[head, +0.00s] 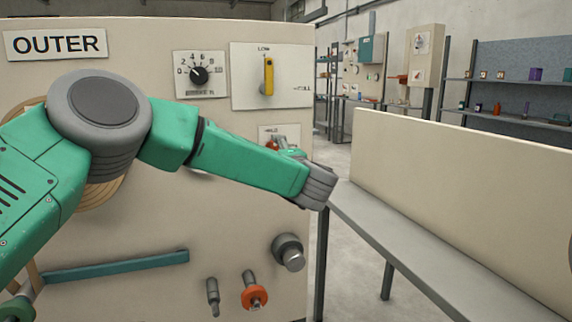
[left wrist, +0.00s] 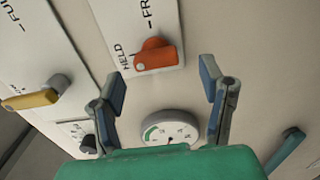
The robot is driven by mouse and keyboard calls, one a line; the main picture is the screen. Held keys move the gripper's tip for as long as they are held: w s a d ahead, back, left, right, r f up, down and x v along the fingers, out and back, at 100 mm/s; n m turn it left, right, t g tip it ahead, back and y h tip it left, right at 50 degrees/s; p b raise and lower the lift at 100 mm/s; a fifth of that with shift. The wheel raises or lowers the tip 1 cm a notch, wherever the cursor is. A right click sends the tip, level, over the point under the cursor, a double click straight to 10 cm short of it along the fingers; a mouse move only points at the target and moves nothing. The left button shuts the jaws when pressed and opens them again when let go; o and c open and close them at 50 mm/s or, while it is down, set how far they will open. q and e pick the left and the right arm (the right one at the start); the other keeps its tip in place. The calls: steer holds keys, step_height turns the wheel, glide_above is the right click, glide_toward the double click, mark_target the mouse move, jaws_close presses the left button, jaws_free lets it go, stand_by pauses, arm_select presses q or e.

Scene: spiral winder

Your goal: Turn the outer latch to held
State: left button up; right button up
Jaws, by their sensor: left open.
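The outer latch is an orange handle (left wrist: 158,57) on a white plate (left wrist: 125,22) marked HELD and FRE-, the rest of that word cut off. The handle lies crosswise near the HELD lettering; I cannot tell its exact setting. In the head view, a bit of the orange latch (head: 272,143) shows above my left forearm, which hides most of it. My left gripper (left wrist: 162,83) is open and empty in the left wrist view. Its fingers are spread apart, with the latch ahead, beyond the gap between the tips. No contact shows. My right gripper is out of view.
The OUTER panel (head: 130,230) also carries a black dial (head: 199,74), a yellow lever (head: 268,76), a grey knob (head: 289,252), a red-collared knob (head: 254,296) and a teal bar (head: 115,266). A round gauge (left wrist: 170,128) sits below the latch. A grey bench (head: 420,255) stands right.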

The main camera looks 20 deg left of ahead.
arm_select(q)
steer(key=v, duration=0.8)
steer(key=shift+d+f, duration=0.15)
steer(key=s+f+m+g+h, duration=0.1)
steer(key=s+f+m+h, duration=0.25)
steer(key=f+m, duration=0.45)
steer(key=s+f+m+g+h, duration=0.1)
steer(key=s+f+m+h, duration=0.3)
steer(key=f, duration=0.9)
steer(key=s+f+m+g+h, duration=0.15)
steer(key=s+f+m, duration=0.35)
steer(key=f, duration=0.5)
steer(key=s+a+f+m+g+h, duration=0.1)
steer(key=s+a+f+m+g, duration=0.1)
steer(key=s+f, duration=0.5)
steer(key=s+a+f+m+g+h, duration=0.1)
steer(key=s+a+f+m+g, duration=0.2)
steer(key=s, duration=0.5)
steer(key=s+a+f+m+g, duration=0.1)
steer(key=s+a+f+g, duration=0.1)
steer(key=s, duration=0.8)
steer(key=s+a+f+m+g+y, duration=0.1)
steer(key=s+a+g, duration=0.3)
steer(key=s, duration=0.6)
steer(key=shift+a+f+m, duration=0.5)
steer(key=shift+f+m, duration=0.25)
steer(key=shift+m, duration=0.05)
